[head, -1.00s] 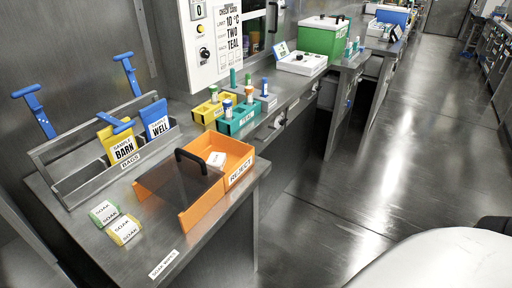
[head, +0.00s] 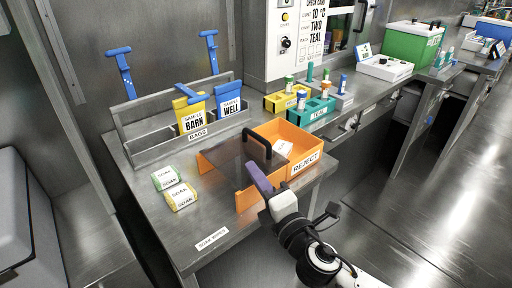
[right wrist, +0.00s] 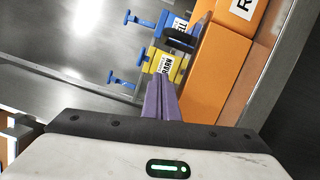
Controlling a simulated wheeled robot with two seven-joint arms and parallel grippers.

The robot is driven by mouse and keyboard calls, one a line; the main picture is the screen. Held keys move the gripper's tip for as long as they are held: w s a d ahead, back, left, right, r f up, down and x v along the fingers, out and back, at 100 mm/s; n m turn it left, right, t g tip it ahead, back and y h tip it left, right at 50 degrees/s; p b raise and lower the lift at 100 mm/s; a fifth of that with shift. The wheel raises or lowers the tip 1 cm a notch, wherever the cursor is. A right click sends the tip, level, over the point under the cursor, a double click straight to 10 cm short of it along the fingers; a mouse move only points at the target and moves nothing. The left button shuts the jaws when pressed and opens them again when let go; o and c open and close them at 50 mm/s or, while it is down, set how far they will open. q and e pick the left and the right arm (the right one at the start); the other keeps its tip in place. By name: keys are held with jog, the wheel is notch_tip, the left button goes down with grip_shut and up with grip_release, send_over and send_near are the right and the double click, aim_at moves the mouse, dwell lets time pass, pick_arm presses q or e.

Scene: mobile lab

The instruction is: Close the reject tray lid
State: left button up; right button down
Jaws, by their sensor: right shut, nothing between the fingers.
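The orange reject tray (head: 306,160) stands on the steel bench, with a REJECT label on its front. A smoky see-through lid (head: 226,158) lies over its left part, with a black handle (head: 257,142) near the lid's right edge. The right part is uncovered and shows a white labelled item (head: 283,147) inside. My right gripper (head: 255,172) is shut and empty, its purple fingers at the tray's front side, below the handle in the picture; contact cannot be told. In the right wrist view the shut fingers (right wrist: 158,100) point along the orange tray wall (right wrist: 218,70). My left gripper is not in view.
A steel bag rack (head: 150,153) with BARN and WELL sample bags stands behind left of the tray. Two soak wipe packs (head: 173,187) lie left of it. Yellow and teal vial racks (head: 310,112) stand behind right.

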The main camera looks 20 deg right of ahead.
aim_at(259, 158)
jog(key=w, duration=0.6)
jog(key=shift+a+r, duration=0.2)
jog(key=shift+a, duration=0.1)
jog(key=d, duration=0.1)
jog(key=w+d, duration=0.1)
jog(key=d+p, duration=0.1)
jog(key=shift+w+r, duration=0.25)
jog(key=shift+w+d, duration=0.15)
jog(key=shift+d, duration=0.15)
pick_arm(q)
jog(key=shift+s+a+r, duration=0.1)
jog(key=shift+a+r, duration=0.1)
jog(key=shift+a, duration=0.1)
pick_arm(e)
jog(key=shift+d, duration=0.15)
jog(key=shift+w+d, duration=0.15)
jog(key=shift+d, duration=0.2)
pick_arm(q)
jog(key=b, duration=0.1)
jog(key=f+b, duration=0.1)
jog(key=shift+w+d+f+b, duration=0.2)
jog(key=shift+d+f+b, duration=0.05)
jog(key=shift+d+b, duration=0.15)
pick_arm(e)
jog(key=w+d, duration=0.2)
jog(key=d, duration=0.5)
jog(key=w+d, duration=0.3)
jog(key=d, duration=0.4)
jog(key=shift+r, duration=0.15)
